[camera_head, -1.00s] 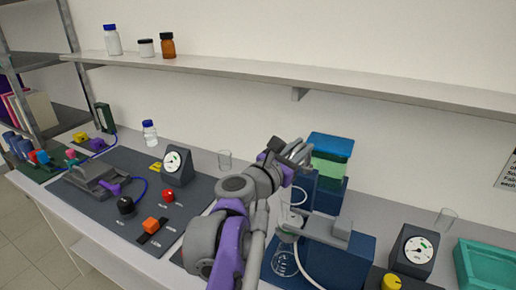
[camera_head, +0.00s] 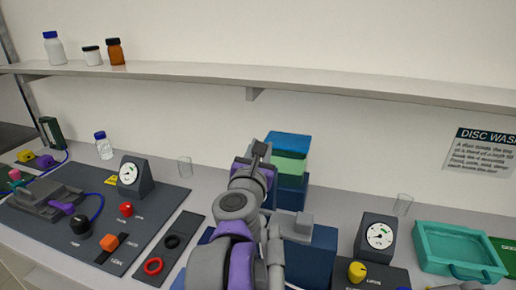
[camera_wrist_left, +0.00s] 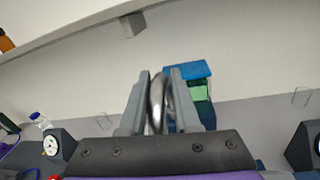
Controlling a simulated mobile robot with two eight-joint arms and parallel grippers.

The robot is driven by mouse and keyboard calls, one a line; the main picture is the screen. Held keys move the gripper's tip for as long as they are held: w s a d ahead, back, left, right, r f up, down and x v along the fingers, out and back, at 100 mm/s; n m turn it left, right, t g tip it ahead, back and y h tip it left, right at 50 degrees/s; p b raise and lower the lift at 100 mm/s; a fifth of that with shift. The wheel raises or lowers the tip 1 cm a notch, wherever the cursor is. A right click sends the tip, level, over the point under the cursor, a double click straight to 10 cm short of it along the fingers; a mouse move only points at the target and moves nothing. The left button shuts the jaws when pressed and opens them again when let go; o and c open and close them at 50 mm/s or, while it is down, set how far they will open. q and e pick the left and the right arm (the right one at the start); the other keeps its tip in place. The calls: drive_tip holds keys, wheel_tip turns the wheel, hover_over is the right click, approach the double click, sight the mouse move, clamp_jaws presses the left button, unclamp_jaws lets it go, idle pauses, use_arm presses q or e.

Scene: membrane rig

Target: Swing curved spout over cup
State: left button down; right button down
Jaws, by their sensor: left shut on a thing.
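My left gripper (camera_head: 259,152) is above the blue rig (camera_head: 318,248) at the middle of the bench. In the left wrist view, its fingers (camera_wrist_left: 162,92) are shut on a shiny curved metal tube, which looks like the spout (camera_wrist_left: 156,100). The tube stands upright between the fingers. In the head view, my arm covers the spout and much of the rig. I cannot make out a cup under the spout. A clear glass (camera_head: 185,167) stands to the left at the back, and another (camera_head: 403,204) to the right.
A green container with a blue lid (camera_head: 288,143) stands just behind my gripper. A dial gauge (camera_head: 378,236) and a teal tray (camera_head: 458,250) are to the right. A dark panel with knobs (camera_head: 80,215) lies to the left. A shelf (camera_head: 330,95) runs above.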

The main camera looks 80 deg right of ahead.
use_arm(q)
drive_tip(key=shift+w+f, duration=0.2)
drive_tip(key=shift+w, duration=0.15)
drive_tip(key=c, duration=0.8)
unclamp_jaws()
drive_tip(key=shift+o, duration=0.2)
drive_tip(key=shift+r, duration=0.1)
drive_tip(key=shift+s+a, duration=0.1)
drive_tip(key=shift+a, duration=0.1)
drive_tip(key=a+b, duration=0.1)
drive_tip(key=a, duration=0.9)
drive_tip(key=shift+w+a, duration=0.15)
drive_tip(key=shift+w, duration=0.05)
